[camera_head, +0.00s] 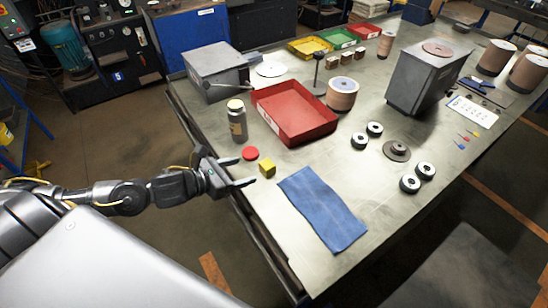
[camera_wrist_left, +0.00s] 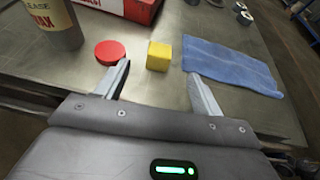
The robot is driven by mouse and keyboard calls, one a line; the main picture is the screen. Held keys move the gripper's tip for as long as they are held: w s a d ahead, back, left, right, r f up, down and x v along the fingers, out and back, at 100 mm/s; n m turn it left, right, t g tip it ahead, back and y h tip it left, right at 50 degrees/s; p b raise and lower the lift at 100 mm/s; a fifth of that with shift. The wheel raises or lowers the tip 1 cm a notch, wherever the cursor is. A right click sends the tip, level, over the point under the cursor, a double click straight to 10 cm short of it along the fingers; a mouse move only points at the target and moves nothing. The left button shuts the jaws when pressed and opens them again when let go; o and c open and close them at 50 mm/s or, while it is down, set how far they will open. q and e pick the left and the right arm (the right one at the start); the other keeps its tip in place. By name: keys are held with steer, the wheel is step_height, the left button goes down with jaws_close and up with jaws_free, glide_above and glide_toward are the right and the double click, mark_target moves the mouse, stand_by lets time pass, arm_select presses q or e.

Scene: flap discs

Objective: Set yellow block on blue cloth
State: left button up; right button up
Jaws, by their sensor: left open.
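The yellow block (camera_head: 267,168) lies on the metal table near its front-left edge, just beyond my left fingertips. My left gripper (camera_head: 247,172) is open and empty at the table edge. In the left wrist view the yellow block (camera_wrist_left: 158,56) stands ahead of the gap between the two fingers (camera_wrist_left: 160,85), apart from them. The blue cloth (camera_head: 322,208) lies flat on the table, to the right of the block. It also shows in the left wrist view (camera_wrist_left: 230,65). My right gripper is not in view.
A red disc (camera_head: 250,153) lies left of the block, with a grey bottle (camera_head: 237,121) behind it. A red tray (camera_head: 293,112) stands further back. Bare table surrounds the cloth.

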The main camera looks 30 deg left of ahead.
mark_target(268, 163)
arm_select(q)
steer(key=shift+w+d+f+p, duration=0.1)
steer(key=shift+w+d+p, duration=0.3)
steer(key=shift+w, duration=0.25)
steer(key=x, duration=0.3)
steer(key=shift+w+f+p, duration=0.2)
steer(key=shift+p, duration=0.2)
steer(key=shift+w+d+f, duration=0.1)
steer(key=shift+d, duration=0.05)
steer(key=shift+w, duration=0.15)
steer(key=p+x, duration=0.2)
steer(key=x, duration=0.3)
steer(key=shift+p, duration=0.3)
steer(key=c, duration=1.1)
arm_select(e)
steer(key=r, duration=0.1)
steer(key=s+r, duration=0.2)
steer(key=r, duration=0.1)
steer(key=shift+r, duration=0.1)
